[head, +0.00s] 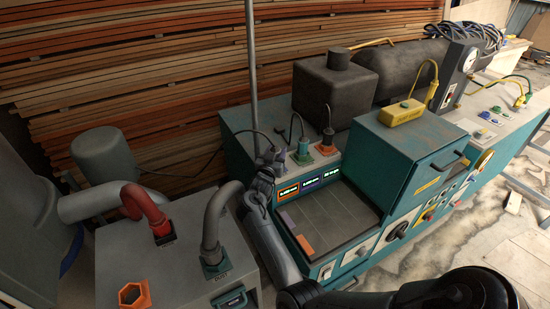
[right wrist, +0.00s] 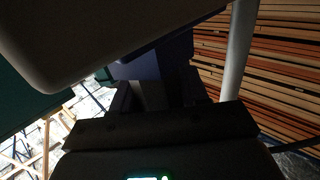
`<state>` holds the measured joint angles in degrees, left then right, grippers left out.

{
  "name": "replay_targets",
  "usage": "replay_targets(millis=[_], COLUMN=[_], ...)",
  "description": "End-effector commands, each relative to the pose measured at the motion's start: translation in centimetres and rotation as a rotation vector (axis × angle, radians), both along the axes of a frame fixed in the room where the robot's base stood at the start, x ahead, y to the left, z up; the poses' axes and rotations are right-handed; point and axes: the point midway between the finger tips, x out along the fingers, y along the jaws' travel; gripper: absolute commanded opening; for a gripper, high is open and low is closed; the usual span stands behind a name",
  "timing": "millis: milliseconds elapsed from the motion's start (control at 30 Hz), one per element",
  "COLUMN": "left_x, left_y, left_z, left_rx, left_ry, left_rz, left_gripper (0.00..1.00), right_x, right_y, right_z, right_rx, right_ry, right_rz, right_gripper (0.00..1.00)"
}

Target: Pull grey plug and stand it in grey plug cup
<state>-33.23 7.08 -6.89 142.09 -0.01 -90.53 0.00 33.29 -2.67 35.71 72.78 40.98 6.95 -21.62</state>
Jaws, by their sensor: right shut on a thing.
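My right gripper (head: 267,168) reaches up to the back left of the teal machine, beside the row of plugs. It is shut on the grey plug (head: 273,153), which is mostly hidden by the fingers in the head view. In the right wrist view, a dark grey-blue body (right wrist: 160,62) sits between the two dark fingers (right wrist: 160,94). Whether the plug is still seated in its socket cannot be told. I cannot make out a grey plug cup for certain. My left gripper is not in view.
A green plug (head: 303,153) and a dark plug with an orange base (head: 327,143) stand close to the right. A vertical grey pole (head: 252,75) rises just behind. A shallow dark tray (head: 335,222) lies in front, and a teal drawer box (head: 415,150) stands to its right.

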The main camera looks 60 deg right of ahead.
Motion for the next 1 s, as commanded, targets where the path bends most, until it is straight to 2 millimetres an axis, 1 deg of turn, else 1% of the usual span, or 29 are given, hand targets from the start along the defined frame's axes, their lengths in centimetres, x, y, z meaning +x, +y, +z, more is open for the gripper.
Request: replay_targets(millis=[33,67,300,467,633,767,833,1000], left_x=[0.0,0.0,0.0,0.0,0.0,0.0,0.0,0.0], left_y=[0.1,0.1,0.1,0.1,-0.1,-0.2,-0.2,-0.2], left_z=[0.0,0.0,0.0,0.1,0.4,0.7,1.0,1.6], left_rx=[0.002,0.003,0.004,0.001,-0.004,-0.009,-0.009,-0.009], left_ry=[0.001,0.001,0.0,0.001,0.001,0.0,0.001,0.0], left_rz=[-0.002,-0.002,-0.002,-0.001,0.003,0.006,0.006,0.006], left_gripper=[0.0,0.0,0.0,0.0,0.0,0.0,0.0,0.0], right_x=[0.0,0.0,0.0,0.0,0.0,0.0,-1.3,-4.4], right_y=[0.0,0.0,0.0,0.0,0.0,0.0,0.2,0.9], right_z=[0.0,0.0,0.1,0.7,2.4,4.6,5.0,6.9], right_rx=[0.0,-0.001,-0.001,-0.002,-0.002,-0.002,-0.002,-0.002], right_ry=[0.0,0.0,0.0,-0.002,-0.004,-0.006,-0.001,-0.002], right_rz=[0.0,0.0,0.0,0.0,0.0,-0.001,-0.002,0.0], right_gripper=[0.12,0.1,0.1,0.1,0.1,0.1,0.1,0.1])
